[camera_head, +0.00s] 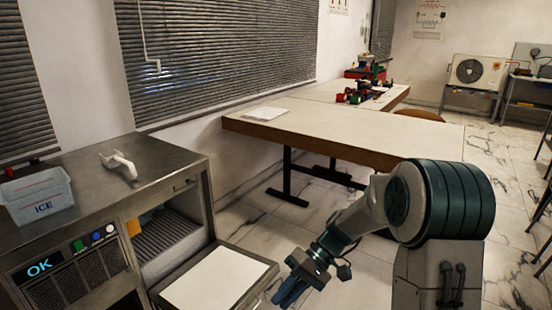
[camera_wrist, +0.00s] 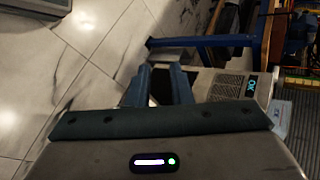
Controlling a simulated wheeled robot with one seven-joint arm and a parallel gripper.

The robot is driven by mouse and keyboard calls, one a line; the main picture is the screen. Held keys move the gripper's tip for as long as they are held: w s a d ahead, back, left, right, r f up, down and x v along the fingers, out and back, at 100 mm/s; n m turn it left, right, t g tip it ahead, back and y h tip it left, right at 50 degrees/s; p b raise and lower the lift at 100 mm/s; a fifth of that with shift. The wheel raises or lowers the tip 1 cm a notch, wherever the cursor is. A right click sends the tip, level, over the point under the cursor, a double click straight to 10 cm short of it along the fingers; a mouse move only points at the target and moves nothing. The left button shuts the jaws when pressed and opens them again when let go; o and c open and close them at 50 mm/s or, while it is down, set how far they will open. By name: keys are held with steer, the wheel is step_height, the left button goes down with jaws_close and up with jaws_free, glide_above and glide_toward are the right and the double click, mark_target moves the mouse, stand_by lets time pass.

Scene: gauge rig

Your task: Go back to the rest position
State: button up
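My gripper (camera_head: 290,291) hangs low in the head view, beside the lowered front flap of the ice machine (camera_head: 194,189), over the floor. In the wrist view its two blue fingers (camera_wrist: 159,88) stand apart with nothing seen between them. My arm is bent, reaching down and left from its dark ribbed shoulder. The ice machine's lit OK display (camera_head: 40,266) also shows in the wrist view (camera_wrist: 254,85).
A white scoop (camera_head: 119,163) and an ICE bin (camera_head: 37,196) sit on the machine's top. The flap (camera_head: 217,279) lies open. A long table (camera_head: 340,128) stands behind, with red and green equipment (camera_head: 366,88). Marble floor between is clear.

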steer(key=s+d+r+m+t+h+p, duration=0.1)
steer(key=s+d+r+t+h+p, duration=0.2)
steer(key=r, duration=0.6)
steer(key=s+d+r+m+t+h+p, duration=0.2)
steer(key=s+d+r+p, duration=0.3)
steer(key=r+p, duration=0.3)
steer(key=s+d+r+m+t+h+p, duration=0.1)
steer(key=s+d+r+t+h+p, duration=0.2)
steer(key=r, duration=0.7)
steer(key=s+d+p, duration=0.1)
steer(key=s+p, duration=0.1)
steer(key=p, duration=0.1)
steer(key=shift+d+m+t+h, duration=0.3)
steer(key=shift+d+t+h, duration=0.05)
steer(key=shift+t+h, duration=0.05)
steer(key=shift+s, duration=0.1)
